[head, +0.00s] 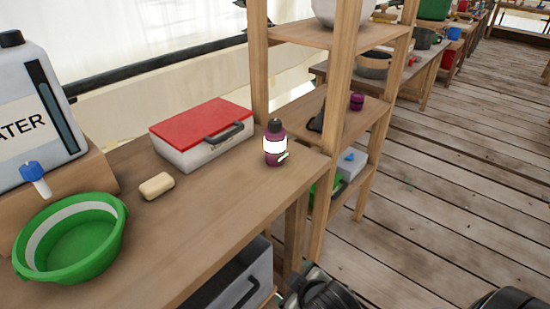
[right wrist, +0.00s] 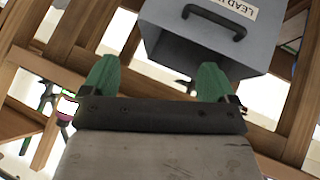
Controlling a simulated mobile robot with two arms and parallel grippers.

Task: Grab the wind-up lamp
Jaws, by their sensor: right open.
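The wind-up lamp appears to be the small purple bottle-shaped thing (head: 275,150) with a dark cap, a bright white band and a small pale green-white piece at its side. It stands upright on the wooden bench (head: 215,215) near its right end, beside the red-lidded box. My right gripper (right wrist: 158,82) shows in the right wrist view with its two green fingers wide apart and nothing between them. It is apart from the lamp. A small pink and white thing (right wrist: 64,118) at the left of that view is too small to name surely. My left gripper is not in view.
A white box with a red lid (head: 203,133), soap (head: 156,186), a green basin (head: 72,240) and a water container (head: 32,110) stand along the bench. A grey box (right wrist: 205,40) with a handle is near my right gripper. A wooden shelf post (head: 337,100) rises right of the lamp.

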